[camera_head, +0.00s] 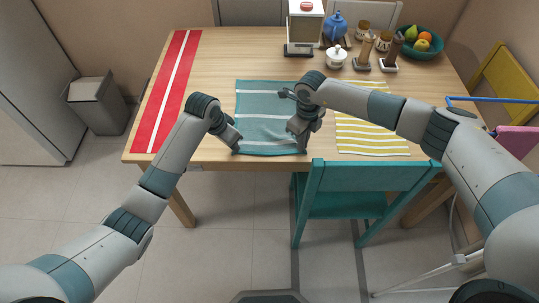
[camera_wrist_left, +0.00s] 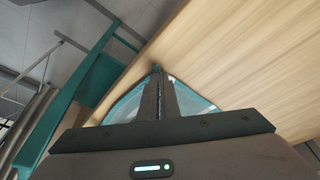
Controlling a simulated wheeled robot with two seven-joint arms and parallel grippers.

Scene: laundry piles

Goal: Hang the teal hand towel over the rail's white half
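The teal hand towel (camera_head: 262,105), with white stripes, lies spread on the table at its near edge. My left gripper (camera_head: 237,149) is at the towel's near left corner. In the left wrist view its two fingers (camera_wrist_left: 157,72) are together, with teal and white cloth (camera_wrist_left: 192,100) showing on both sides of them; they look shut on the cloth. My right gripper (camera_head: 299,146) points down at the towel's near right corner; its fingertips are too small to read. A rail with a blue bar (camera_head: 490,99) stands at the right; its white half cannot be made out.
A red runner (camera_head: 172,95) lies left of the towel and a yellow striped cloth (camera_head: 372,137) right of it. A teal chair (camera_head: 368,177) stands at the table's near edge. A fruit bowl (camera_head: 418,45) and crockery stand at the back. Something pink (camera_head: 517,138) is beneath the blue bar.

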